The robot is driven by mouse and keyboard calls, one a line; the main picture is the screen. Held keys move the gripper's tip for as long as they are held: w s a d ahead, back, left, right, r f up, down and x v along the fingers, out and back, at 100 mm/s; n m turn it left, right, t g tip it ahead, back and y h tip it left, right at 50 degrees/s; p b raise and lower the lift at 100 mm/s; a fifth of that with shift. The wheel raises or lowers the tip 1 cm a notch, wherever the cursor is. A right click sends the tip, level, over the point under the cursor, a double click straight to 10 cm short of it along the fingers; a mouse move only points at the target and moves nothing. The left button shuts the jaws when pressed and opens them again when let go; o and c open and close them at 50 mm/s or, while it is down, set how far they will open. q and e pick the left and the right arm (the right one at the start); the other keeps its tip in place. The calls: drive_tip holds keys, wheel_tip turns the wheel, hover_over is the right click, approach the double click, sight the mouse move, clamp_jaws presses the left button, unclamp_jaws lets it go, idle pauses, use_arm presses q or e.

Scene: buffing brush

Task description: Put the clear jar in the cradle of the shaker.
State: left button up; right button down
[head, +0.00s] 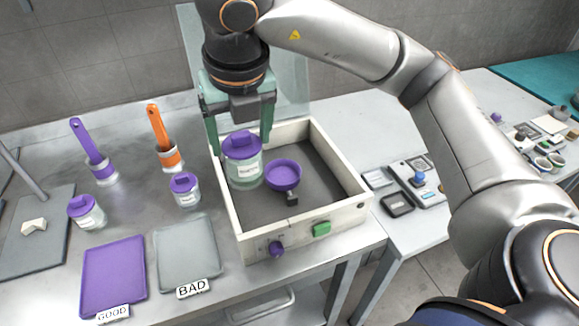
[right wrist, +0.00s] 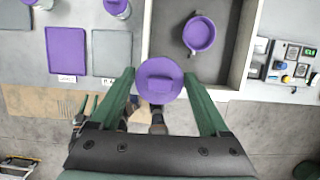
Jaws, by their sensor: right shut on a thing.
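The clear jar (head: 244,168) has a purple lid and a white label. My right gripper (head: 238,135) is shut on it from above and holds it upright. In the right wrist view the jar's purple lid (right wrist: 159,80) sits between the two green fingers. The shaker (head: 300,215) is an open cream box with a dark floor, a purple knob and a green button. Its cradle, a shallow purple cup (head: 284,174), looks empty. The cradle also shows in the right wrist view (right wrist: 200,33). In the head view the jar is just left of the cradle, apart from it. My left gripper is out of view.
Two smaller purple-lidded jars (head: 184,190) (head: 87,211) and purple (head: 92,152) and orange (head: 163,137) brushes stand left. A purple GOOD mat (head: 113,275) and grey BAD mat (head: 187,253) lie in front. A clear panel rises behind the shaker. Small instruments (head: 415,180) are right.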

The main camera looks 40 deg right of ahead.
drive_tip(key=shift+w+d+f, duration=1.15)
drive_tip(key=shift+d+f, duration=0.8)
drive_tip(key=shift+f, duration=0.2)
drive_tip(key=shift+w+d+f, duration=1.15)
drive_tip(key=shift+d+f, duration=0.85)
drive_tip(key=shift+f, duration=0.15)
drive_tip(key=shift+w+d+f, duration=1.15)
drive_tip(key=shift+d+f, duration=0.8)
drive_tip(key=shift+f, duration=0.2)
drive_tip(key=shift+f, duration=0.25)
unclamp_jaws()
drive_tip(key=shift+r, duration=0.1)
